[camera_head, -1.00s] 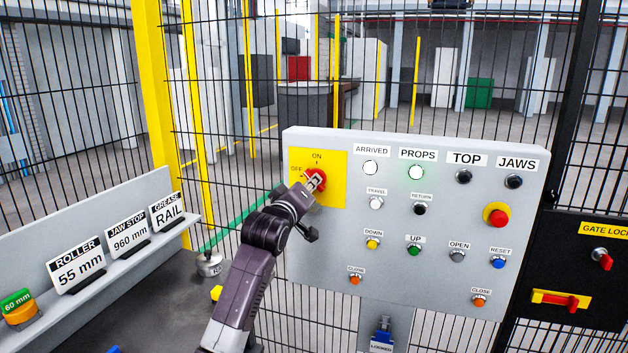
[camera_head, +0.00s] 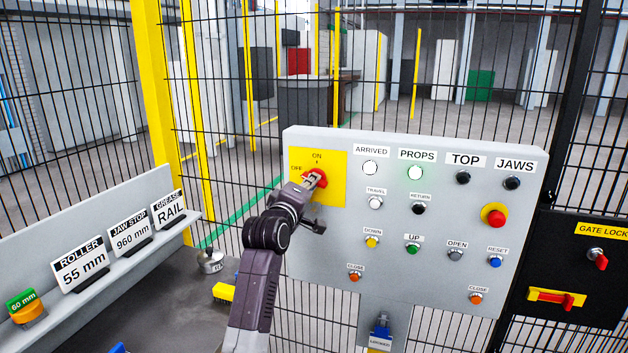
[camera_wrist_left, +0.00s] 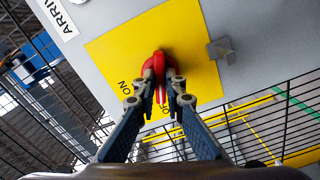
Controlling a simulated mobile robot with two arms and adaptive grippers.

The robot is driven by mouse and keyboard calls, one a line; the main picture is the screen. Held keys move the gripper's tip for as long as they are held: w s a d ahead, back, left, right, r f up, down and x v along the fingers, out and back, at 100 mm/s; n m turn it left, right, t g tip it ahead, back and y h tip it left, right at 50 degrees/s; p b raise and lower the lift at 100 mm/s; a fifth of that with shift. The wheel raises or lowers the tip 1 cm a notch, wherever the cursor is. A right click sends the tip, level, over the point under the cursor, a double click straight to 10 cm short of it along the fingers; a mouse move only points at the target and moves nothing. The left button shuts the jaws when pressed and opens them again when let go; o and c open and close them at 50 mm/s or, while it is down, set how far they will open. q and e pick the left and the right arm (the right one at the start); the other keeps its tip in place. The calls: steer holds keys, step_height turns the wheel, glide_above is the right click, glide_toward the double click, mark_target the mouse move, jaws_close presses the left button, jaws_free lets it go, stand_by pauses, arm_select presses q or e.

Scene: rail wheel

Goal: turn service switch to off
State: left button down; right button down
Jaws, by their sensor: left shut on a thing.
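The service switch (camera_head: 318,178) is a red rotary knob on a yellow plate (camera_head: 334,190) marked ON at the top and OFF at the left. The plate sits at the upper left of the grey control panel. My left gripper (camera_head: 312,182) is at the knob, its fingers shut on it and hiding part of it. In the left wrist view the red knob (camera_wrist_left: 158,62) stands between the two fingertips (camera_wrist_left: 160,84), with the ON lettering to its left and the OFF lettering partly hidden. My right gripper does not show.
The grey panel (camera_head: 320,240) carries several lamps and buttons, with a red emergency button (camera_head: 494,215) at its right. A black gate lock box (camera_head: 570,265) is at far right. A shelf with label cards (camera_head: 80,265) stands left. Mesh fence lies behind.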

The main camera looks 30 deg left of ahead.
arm_select(q)
steer(key=shift+r+n+p, duration=0.1)
steer(key=shift+n+p, duration=0.35)
steer(key=shift+n, duration=0.05)
steer(key=n+p, duration=0.2)
steer(key=n, duration=0.1)
steer(key=c, duration=1.9)
jaws_free()
steer(key=shift+s, duration=0.1)
steer(key=p+v, duration=0.3)
steer(key=v, duration=0.4)
steer(key=shift+p, duration=0.35)
